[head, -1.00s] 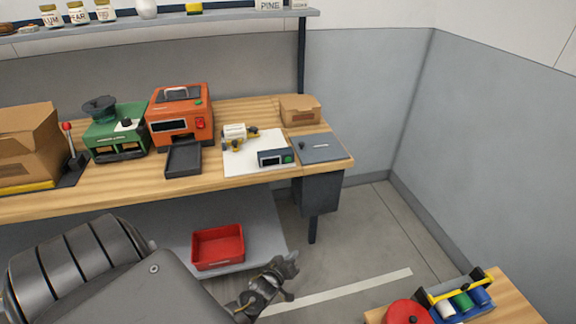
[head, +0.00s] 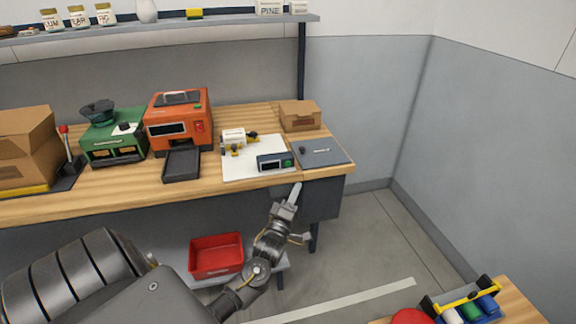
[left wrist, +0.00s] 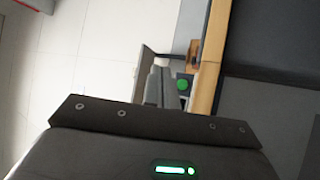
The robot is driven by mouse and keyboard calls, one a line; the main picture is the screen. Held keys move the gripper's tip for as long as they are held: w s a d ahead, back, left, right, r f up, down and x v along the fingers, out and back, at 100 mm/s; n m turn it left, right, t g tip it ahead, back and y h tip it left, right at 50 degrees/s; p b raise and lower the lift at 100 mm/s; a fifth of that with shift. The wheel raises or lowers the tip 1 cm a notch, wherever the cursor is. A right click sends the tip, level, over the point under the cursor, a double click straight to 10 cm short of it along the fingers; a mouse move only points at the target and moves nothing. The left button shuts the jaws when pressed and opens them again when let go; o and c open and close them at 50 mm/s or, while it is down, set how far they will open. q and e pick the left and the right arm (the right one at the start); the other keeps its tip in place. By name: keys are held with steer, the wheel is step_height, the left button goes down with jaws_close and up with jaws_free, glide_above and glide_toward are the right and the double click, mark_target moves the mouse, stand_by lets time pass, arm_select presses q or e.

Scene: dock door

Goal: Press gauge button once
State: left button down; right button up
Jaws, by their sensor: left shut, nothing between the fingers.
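The gauge (head: 275,163) is a small dark box with a display, at the front right of the workbench on a white mat. Its round green button (head: 288,163) faces the front, at the right of the display. A green round spot that looks like the button (left wrist: 182,85) shows beside the fingers in the left wrist view. My left gripper (head: 295,190) is shut and empty, just in front of the bench edge and below the gauge in the head view. Its fingers (left wrist: 160,87) also show in the left wrist view. I cannot tell whether they touch anything. My right gripper is not in view.
A grey panel (head: 330,154) lies right of the gauge, with a cardboard box (head: 300,120) behind. A white and yellow device (head: 234,140) sits on the white mat (head: 236,169). An orange machine (head: 179,118) stands left. A red bin (head: 216,257) is below the bench.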

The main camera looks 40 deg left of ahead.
mark_target(288, 172)
arm_select(q)
steer(key=shift+w+a, duration=0.1)
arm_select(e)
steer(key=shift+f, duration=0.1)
arm_select(q)
steer(key=w+a+b, duration=0.1)
steer(key=a, duration=0.1)
steer(key=w+a+b, duration=0.2)
steer(key=w+a, duration=0.1)
steer(key=shift+a+f, duration=0.15)
steer(key=shift+a, duration=0.15)
steer(key=shift+w+a, duration=0.15)
steer(key=shift+a, duration=0.15)
steer(key=shift+w+a+b, duration=0.3)
steer(key=shift+a+b, duration=0.05)
steer(key=shift+a, duration=0.05)
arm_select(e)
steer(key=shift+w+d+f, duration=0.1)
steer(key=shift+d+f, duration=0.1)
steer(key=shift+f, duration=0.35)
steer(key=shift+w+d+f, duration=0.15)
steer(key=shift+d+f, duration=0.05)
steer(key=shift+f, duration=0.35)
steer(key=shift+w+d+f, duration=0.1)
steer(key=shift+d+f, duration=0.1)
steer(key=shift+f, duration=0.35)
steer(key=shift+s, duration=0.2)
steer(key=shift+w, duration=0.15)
